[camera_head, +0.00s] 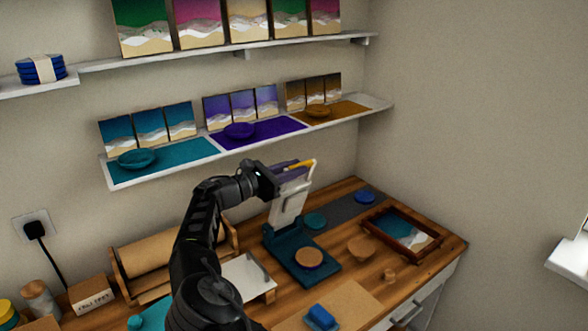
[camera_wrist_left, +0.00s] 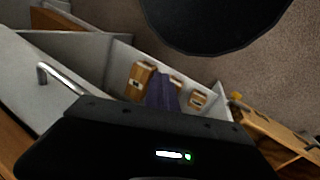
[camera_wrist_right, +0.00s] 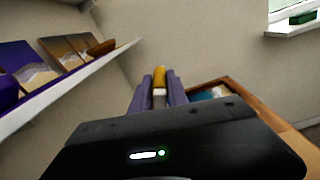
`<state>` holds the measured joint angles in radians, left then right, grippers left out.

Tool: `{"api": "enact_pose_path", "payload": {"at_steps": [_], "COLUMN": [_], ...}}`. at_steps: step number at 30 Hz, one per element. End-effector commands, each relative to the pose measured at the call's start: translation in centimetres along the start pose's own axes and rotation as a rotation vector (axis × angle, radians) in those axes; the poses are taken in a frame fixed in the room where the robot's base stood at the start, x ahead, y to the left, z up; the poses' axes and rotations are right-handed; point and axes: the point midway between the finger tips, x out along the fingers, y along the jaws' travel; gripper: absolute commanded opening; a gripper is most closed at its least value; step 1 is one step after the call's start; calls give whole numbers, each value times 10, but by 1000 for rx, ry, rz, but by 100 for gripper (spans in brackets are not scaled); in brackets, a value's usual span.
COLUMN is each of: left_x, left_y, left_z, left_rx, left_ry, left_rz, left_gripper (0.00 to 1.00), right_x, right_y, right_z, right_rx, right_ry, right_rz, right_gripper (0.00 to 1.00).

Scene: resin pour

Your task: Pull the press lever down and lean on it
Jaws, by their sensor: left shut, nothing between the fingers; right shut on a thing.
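The press has a dark teal base (camera_head: 318,274) on the wooden bench, with a round wooden-topped disc (camera_head: 308,258) on it. Its pale lever arm (camera_head: 287,208) stands raised, leaning slightly to the right, with a yellow handle (camera_head: 304,164) at the top. My right gripper (camera_head: 289,170) is shut on that handle. In the right wrist view the purple fingers (camera_wrist_right: 159,93) hold the yellow handle (camera_wrist_right: 160,76) between them. My left gripper is outside the head view. In the left wrist view its purple fingers (camera_wrist_left: 163,92) are shut and empty, above an open drawer (camera_wrist_left: 92,50).
A framed seascape tray (camera_head: 420,226) and a wooden bowl (camera_head: 361,248) stand right of the press. A shelf (camera_head: 180,166) with pictures hangs behind my right arm.

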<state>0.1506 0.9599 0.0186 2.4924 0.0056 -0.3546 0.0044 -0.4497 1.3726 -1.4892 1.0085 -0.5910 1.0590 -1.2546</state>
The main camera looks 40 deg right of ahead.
Motion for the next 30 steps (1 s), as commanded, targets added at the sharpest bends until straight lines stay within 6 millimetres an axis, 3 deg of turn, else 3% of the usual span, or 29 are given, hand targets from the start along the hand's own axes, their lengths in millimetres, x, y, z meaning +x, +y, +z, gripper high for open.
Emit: {"api": "enact_pose_path", "payload": {"at_steps": [8,14,20,30], "left_x": [2,16,42,101], "left_y": [-1,-5,-13,-35], "left_z": [0,-2,-5,-6], "left_rx": [0,3,8,8], "left_ry": [0,3,10,14], "left_rz": [0,4,12,11], "left_gripper": [0,0,0,0], "right_x": [0,0,-1,-1], "right_y": [-1,-14,-41,-104], "right_z": [0,-7,-19,-52], "right_rx": [6,48,147,397], "right_ry": [-1,0,0,1], "right_rz": [3,1,-1,-1], "right_gripper": [0,0,0,0]}}
